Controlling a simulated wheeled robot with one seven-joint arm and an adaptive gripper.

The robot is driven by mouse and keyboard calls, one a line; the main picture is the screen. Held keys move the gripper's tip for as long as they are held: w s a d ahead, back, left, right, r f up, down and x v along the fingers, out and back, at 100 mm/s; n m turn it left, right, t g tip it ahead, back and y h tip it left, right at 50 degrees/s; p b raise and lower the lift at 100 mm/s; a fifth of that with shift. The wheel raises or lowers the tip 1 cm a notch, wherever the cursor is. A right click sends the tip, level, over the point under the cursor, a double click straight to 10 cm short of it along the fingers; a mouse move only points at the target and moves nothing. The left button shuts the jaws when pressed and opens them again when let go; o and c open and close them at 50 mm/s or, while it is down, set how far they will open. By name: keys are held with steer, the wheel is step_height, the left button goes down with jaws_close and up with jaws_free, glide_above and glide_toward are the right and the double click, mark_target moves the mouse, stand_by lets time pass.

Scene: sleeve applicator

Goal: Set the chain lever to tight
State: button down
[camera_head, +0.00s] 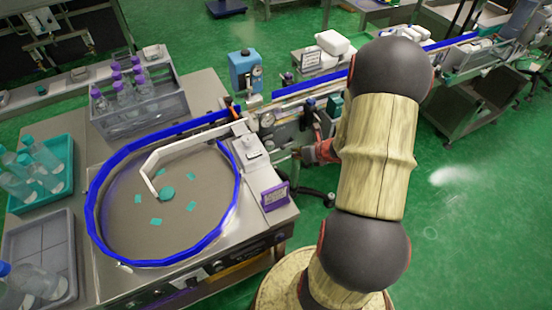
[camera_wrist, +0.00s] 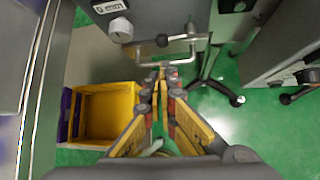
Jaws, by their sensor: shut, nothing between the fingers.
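In the head view my gripper (camera_head: 300,153) is beside the conveyor, partly hidden by my arm.
A round white dial (camera_wrist: 121,30) sits left of the lever. A yellow bin (camera_wrist: 105,112) stands below left. Another grey machine (camera_wrist: 275,50) with black knobs is at right. In the head view, a blue-rimmed turntable (camera_head: 120,225) and a bottle crate (camera_head: 160,112) are left.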

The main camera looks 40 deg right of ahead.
mark_target(287, 145)
stand_by(0.4)
steer(key=b+x, duration=0.4)
steer(key=x, duration=0.6)
